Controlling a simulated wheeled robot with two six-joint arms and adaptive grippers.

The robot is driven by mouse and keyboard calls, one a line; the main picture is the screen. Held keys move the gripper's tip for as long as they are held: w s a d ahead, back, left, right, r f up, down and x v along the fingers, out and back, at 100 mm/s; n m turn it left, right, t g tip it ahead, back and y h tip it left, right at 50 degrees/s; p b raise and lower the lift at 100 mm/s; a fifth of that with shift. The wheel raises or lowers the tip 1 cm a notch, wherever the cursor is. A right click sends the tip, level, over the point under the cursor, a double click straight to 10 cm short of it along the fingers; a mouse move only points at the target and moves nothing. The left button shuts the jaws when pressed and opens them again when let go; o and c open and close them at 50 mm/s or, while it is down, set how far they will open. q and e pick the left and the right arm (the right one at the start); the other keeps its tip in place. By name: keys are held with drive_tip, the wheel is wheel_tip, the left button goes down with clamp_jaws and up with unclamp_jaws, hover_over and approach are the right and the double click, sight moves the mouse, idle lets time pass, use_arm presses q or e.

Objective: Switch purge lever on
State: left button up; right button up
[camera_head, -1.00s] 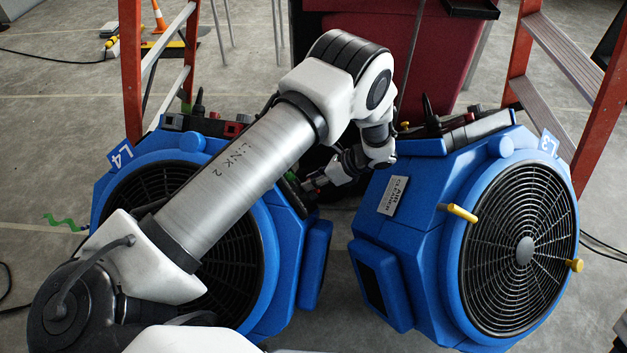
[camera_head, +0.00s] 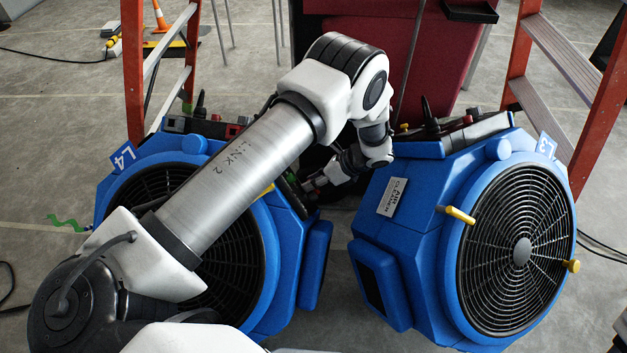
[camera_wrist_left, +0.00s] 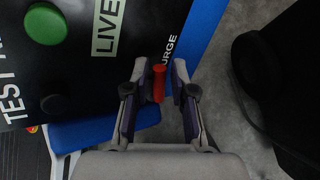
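The purge lever (camera_wrist_left: 159,83) is a short red lever by the partly hidden word "PURGE" on a dark panel (camera_wrist_left: 85,85), seen in the left wrist view. My left gripper (camera_wrist_left: 161,72) is open, with one finger on each side of the lever. The left finger looks closer to it; I cannot tell whether it touches. In the head view my left gripper (camera_head: 308,185) is small and dark at the inner side of the left blue machine (camera_head: 318,262), marked L4. The lever cannot be made out there. My right gripper is not in view.
The panel also carries a green button (camera_wrist_left: 45,24) and a "LIVE" label. A second blue machine (camera_head: 415,215), marked L3, stands close on the right. Orange ladders (camera_head: 133,75) and a dark red bin (camera_head: 435,55) stand behind. A narrow floor gap separates the machines.

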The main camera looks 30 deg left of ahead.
use_arm(q)
drive_tip(key=v, duration=1.2)
